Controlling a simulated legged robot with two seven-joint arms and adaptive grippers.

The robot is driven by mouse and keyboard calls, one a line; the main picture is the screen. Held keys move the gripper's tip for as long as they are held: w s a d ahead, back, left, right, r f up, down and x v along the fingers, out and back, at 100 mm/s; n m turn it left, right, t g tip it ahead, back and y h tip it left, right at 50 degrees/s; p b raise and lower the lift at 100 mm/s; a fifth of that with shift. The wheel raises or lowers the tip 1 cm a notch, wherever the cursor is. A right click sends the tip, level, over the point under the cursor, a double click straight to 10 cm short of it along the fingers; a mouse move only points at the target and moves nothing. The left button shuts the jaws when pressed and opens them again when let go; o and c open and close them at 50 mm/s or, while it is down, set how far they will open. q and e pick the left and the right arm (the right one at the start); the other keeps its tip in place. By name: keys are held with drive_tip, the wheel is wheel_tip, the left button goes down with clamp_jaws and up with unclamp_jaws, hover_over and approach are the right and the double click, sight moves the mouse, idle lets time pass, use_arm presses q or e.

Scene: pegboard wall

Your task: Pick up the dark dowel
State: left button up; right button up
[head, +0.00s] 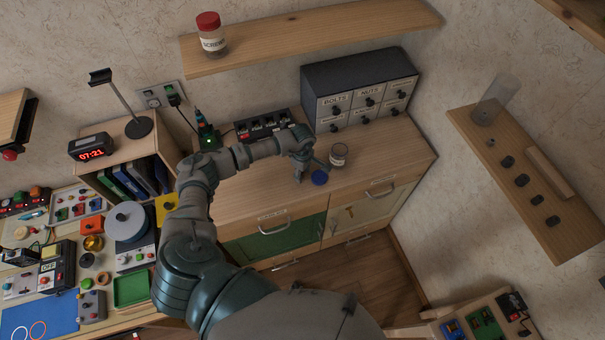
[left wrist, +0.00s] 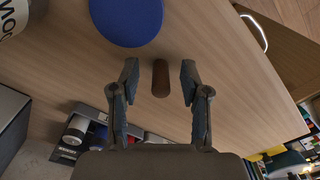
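The dark dowel (left wrist: 161,78) is a short brown cylinder on the wooden counter top, seen in the left wrist view. My left gripper (left wrist: 159,84) is open, with one fingertip on each side of the dowel and a visible gap on both sides. In the head view my left gripper (head: 309,166) is low over the counter, and I cannot make out the dowel there. My right gripper is not in view.
A blue disc (left wrist: 126,18), also in the head view (head: 319,177), lies close to the dowel. A glass jar (head: 338,155) stands just right of the gripper. The counter's right end is clear.

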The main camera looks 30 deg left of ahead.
use_arm(q)
drive_tip(key=shift+a, duration=0.1)
drive_tip(key=c, duration=0.6)
drive_tip(key=shift+a, duration=0.2)
